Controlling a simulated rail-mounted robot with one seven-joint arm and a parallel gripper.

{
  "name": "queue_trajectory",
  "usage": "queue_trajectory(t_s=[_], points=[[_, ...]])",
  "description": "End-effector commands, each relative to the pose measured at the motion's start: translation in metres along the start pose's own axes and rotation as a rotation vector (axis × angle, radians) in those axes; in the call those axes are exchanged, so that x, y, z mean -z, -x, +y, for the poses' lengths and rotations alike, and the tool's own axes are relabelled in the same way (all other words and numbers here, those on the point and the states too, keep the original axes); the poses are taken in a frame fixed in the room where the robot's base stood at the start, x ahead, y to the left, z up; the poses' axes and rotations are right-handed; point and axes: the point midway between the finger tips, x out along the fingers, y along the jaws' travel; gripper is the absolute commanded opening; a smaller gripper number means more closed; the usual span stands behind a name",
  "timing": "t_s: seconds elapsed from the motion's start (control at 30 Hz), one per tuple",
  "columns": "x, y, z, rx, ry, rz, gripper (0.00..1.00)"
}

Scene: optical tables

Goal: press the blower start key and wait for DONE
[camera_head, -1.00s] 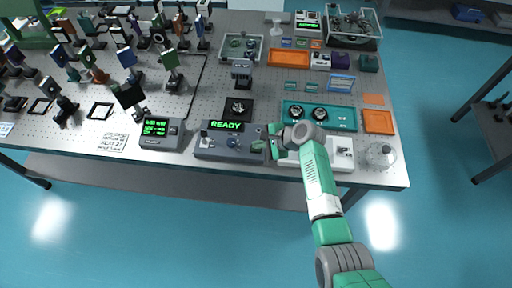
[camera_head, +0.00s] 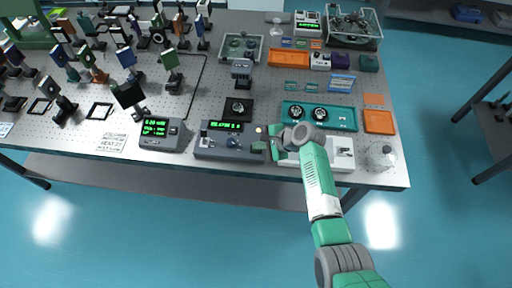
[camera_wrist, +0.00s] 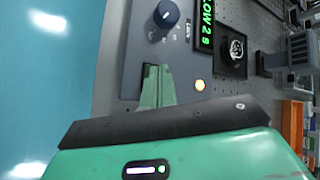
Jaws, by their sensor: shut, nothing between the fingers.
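The blower unit (camera_head: 206,150) is a dark grey box at the table's front edge. Its green display (camera_head: 226,127) reads about "BLOW 2 S"; the wrist view shows "LOW 2 s" on the display (camera_wrist: 205,22), with the start cut off. A small amber lamp (camera_wrist: 199,85) is lit on the panel. My gripper (camera_head: 260,146) is at the unit's right end. In the wrist view my gripper (camera_wrist: 158,75) is shut and empty, its green fingertips over the panel. I cannot make out the start key, nor tell whether the fingertips touch it.
A blue knob (camera_wrist: 166,14) sits on the panel beyond my fingertips. A second box with a green readout (camera_head: 160,130) stands to the left. A black square pad with a round part (camera_head: 238,109) lies behind the unit, and a teal tray (camera_head: 343,119) behind my wrist.

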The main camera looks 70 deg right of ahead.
Motion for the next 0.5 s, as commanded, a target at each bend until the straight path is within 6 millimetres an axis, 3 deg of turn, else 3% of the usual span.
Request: queue_trajectory(t_s=[0.5], points=[[-0.0069, 0.0088, -0.006, -0.001, 0.001, 0.0, 0.0]])
